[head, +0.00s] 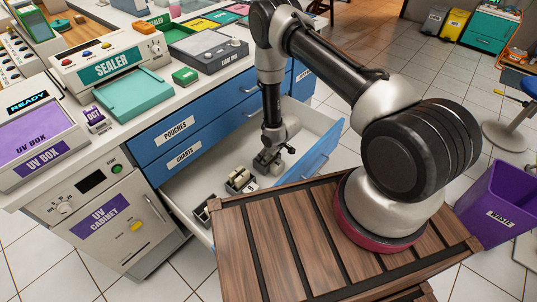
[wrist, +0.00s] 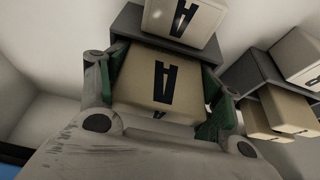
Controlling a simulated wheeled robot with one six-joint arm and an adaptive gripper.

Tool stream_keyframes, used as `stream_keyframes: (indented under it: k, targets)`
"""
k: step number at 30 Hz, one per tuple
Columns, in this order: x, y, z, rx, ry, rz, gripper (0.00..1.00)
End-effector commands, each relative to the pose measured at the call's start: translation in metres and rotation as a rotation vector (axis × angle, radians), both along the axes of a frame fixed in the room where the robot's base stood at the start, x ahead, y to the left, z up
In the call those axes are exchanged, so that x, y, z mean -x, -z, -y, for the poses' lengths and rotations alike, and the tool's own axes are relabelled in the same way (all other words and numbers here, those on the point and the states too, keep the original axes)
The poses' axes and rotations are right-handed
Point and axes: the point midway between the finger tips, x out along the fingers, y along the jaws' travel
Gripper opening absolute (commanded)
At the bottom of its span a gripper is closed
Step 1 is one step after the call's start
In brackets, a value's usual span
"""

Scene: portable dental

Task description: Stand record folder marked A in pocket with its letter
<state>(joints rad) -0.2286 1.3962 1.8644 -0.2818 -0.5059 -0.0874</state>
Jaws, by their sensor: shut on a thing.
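My gripper (head: 266,160) reaches down into the open white drawer (head: 290,112). In the wrist view its two green-padded fingers (wrist: 160,95) are shut on the beige record folder marked A (wrist: 150,85), one finger on each side. Just beyond the folder is a dark grey pocket (wrist: 128,22) with a beige panel marked A (wrist: 183,18) above it. The folder overlaps the grey pocket in this view. I cannot tell how far into the pocket it sits. In the head view the gripper mostly hides this folder.
Other dark pockets (wrist: 250,72) with beige pieces (wrist: 285,112) stand to the right in the wrist view. In the head view a small holder with beige pieces (head: 240,180) and another dark holder (head: 203,212) lie nearer the drawer front. Drawer walls are close around.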

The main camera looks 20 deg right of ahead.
Motion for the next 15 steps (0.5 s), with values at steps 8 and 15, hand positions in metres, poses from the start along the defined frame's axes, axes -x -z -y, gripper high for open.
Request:
stream_keyframes:
  k: [8, 15]
  targets:
    - [-0.0004, 0.0022, -0.0004, 0.0, 0.0, 0.0, 0.41]
    - [-0.0005, 0.0022, -0.0003, 0.0, 0.0, 0.0, 0.78]
